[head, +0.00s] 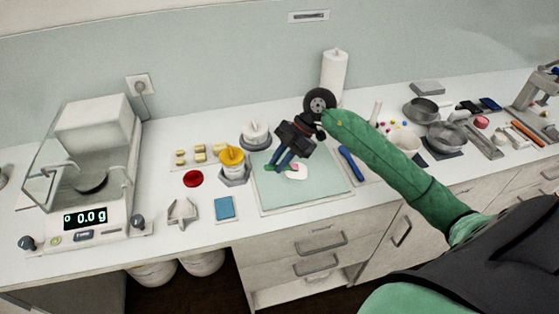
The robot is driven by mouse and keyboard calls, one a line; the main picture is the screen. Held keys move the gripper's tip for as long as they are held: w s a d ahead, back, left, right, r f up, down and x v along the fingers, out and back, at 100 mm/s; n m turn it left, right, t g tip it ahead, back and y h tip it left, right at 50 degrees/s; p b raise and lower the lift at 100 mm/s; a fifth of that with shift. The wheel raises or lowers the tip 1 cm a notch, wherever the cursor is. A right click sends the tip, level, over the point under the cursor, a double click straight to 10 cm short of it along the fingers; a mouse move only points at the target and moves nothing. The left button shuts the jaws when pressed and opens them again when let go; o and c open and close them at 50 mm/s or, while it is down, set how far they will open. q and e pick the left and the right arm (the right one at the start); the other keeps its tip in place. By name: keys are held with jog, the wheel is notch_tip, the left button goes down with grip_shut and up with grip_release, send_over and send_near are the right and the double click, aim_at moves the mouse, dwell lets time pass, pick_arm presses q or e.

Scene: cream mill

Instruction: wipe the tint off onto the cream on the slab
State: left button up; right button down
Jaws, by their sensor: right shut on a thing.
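The pale green slab (325,195) lies on the counter in the middle. A small white patch of cream (298,174) is on it, with a bit of pink showing at its upper edge. My right gripper (279,167) reaches in from the right and points down over the slab, just left of the cream. It is shut on a small tool that is mostly hidden by the fingers. I cannot tell whether the tool's tip touches the cream. My left gripper is not in view.
A yellow-topped pot (232,157) stands left of the slab, with a white-lidded pot (255,133) behind. A blue-handled tool (351,164) lies at the slab's right. A red disc (193,179), a blue pad (224,207) and a scale (88,219) are further left.

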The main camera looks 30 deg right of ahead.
jog(key=shift+f, duration=0.6)
dwell(0.4)
jog(key=shift+f, duration=0.1)
dwell(1.2)
jog(key=shift+s+a, duration=0.15)
jog(key=shift+a, duration=0.4)
jog(key=shift+s+a, duration=0.15)
jog(key=shift+a, duration=0.35)
dwell(0.6)
jog(key=shift+p, duration=0.3)
jog(key=shift+r+p, duration=2.15)
jog(key=shift+r, duration=0.9)
